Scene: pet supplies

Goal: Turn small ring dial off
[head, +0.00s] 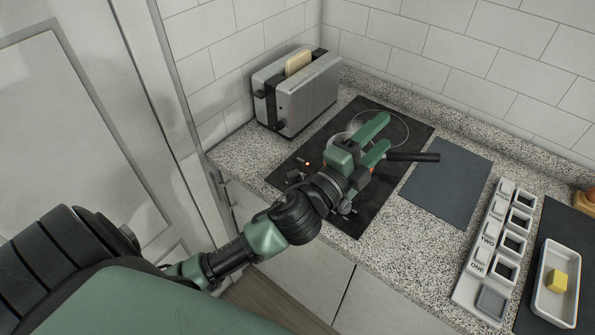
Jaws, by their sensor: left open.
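A black cooktop (285,183) with ring markings lies on the speckled counter. A small orange-red light (307,163) glows near its left front. A dark dial (294,176) sits at the front left, close to that light. My arm hides much of the cooktop front, so I cannot tell which dial belongs to the small ring. My left gripper (384,133) is over the cooktop with its two green fingers apart, pointing to the back right. A dark pan handle (415,157) sticks out to the right from behind the gripper; the pan is mostly hidden. My right gripper is not in view.
A toaster (308,100) with bread stands behind the cooktop's left side. A dark grey board (446,183) lies to its right. Farther right are a white block with labelled slots (470,285) and a white dish (545,300) holding a yellow block (557,280).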

